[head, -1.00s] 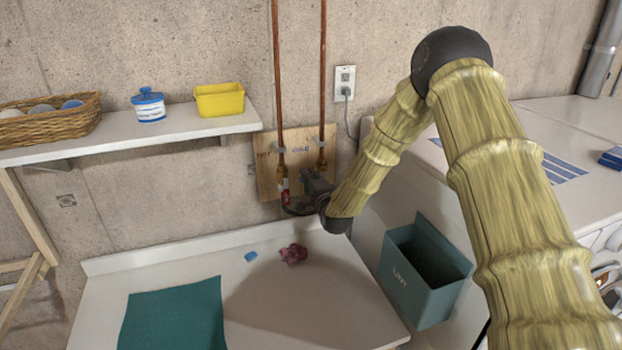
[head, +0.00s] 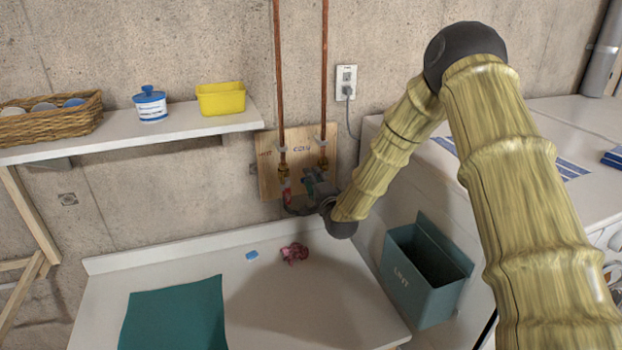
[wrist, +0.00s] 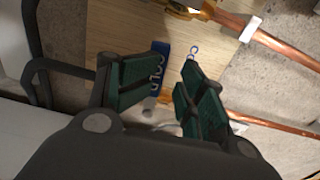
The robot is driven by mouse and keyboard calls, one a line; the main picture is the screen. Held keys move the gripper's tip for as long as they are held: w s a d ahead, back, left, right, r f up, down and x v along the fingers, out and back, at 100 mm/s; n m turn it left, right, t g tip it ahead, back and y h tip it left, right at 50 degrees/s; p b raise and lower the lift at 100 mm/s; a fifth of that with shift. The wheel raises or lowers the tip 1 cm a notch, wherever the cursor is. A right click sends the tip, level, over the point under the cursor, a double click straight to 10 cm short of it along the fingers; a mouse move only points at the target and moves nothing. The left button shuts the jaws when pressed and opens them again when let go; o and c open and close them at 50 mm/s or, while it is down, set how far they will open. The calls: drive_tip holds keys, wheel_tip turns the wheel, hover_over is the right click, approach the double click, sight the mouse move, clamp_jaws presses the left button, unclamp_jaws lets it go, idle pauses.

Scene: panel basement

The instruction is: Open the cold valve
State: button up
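The cold valve (head: 323,163) is the brass fitting on the right copper pipe, in front of a wooden board. In the wrist view a blue handle marked COLD (wrist: 157,72) lies at the gap between the fingers, close to the left one. My gripper (head: 312,183) is just below the cold valve in the head view. In the wrist view my gripper (wrist: 170,85) is open, its green-padded fingers apart. I cannot tell whether a pad touches the handle. The hot valve (head: 284,170), with a red handle (head: 287,190), is on the left pipe.
The wooden board (head: 266,178) is fixed to the concrete wall. Below is a white counter (head: 180,262) with a pink crumpled cloth (head: 294,253), a small blue item (head: 252,255) and a green mat (head: 175,315). A lint bin (head: 405,275) hangs on the right. A shelf (head: 190,127) is at left.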

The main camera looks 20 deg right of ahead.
drive_tip(key=s+b, duration=0.1)
drive_tip(key=s, duration=0.9)
drive_tip(key=shift+d+b, duration=0.15)
drive_tip(key=shift+b, duration=0.15)
idle(0.8)
drive_tip(key=shift+s+b, duration=0.1)
drive_tip(key=shift+b, duration=0.25)
idle(0.3)
drive_tip(key=s, duration=1.2)
drive_tip(key=shift+d, duration=0.25)
drive_tip(key=shift+c, duration=0.4)
